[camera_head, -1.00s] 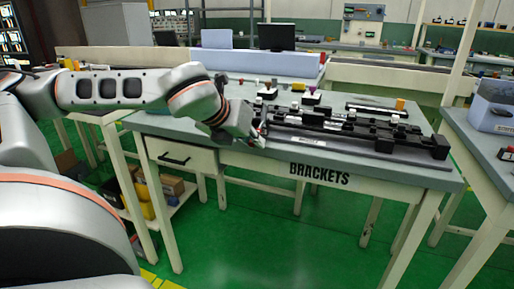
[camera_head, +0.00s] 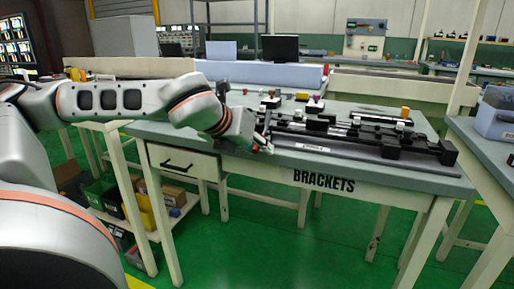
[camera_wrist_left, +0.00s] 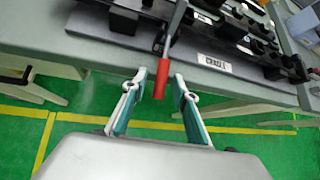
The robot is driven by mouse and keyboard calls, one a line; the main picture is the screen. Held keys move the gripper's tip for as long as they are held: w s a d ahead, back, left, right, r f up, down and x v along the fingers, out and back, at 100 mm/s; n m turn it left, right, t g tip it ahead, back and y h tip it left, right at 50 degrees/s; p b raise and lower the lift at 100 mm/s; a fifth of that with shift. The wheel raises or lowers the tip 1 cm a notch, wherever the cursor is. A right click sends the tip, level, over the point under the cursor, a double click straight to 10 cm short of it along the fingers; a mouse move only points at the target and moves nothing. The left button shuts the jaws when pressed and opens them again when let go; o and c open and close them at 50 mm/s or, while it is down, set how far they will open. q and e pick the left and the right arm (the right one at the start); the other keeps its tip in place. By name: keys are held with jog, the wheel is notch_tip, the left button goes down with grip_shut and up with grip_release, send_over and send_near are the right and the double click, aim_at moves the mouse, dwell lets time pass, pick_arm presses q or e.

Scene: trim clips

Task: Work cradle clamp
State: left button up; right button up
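The cradle fixture (camera_head: 375,140) is a long black assembly with blocks and rails on the bench marked BRACKETS. A white cradle label (camera_wrist_left: 214,63) is on its front edge in the left wrist view. A clamp lever with a red handle (camera_wrist_left: 161,78) sticks out past the bench's front edge. My left gripper (camera_wrist_left: 160,80) is open, with one finger on each side of the red handle and visible gaps between. In the head view my left gripper (camera_head: 264,143) is at the fixture's left front end. My right gripper is not in view.
The grey bench (camera_head: 225,150) has a drawer (camera_head: 183,163) at its front left. Small parts stand behind the fixture. Another bench with a blue-grey bin (camera_head: 494,112) is at the right. The green floor in front is clear.

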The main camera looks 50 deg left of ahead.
pick_arm(q)
jog(key=shift+s, duration=0.1)
jog(key=v, duration=0.7)
jog(key=shift+s+r, duration=0.1)
jog(key=shift+r, duration=0.05)
dwell(0.6)
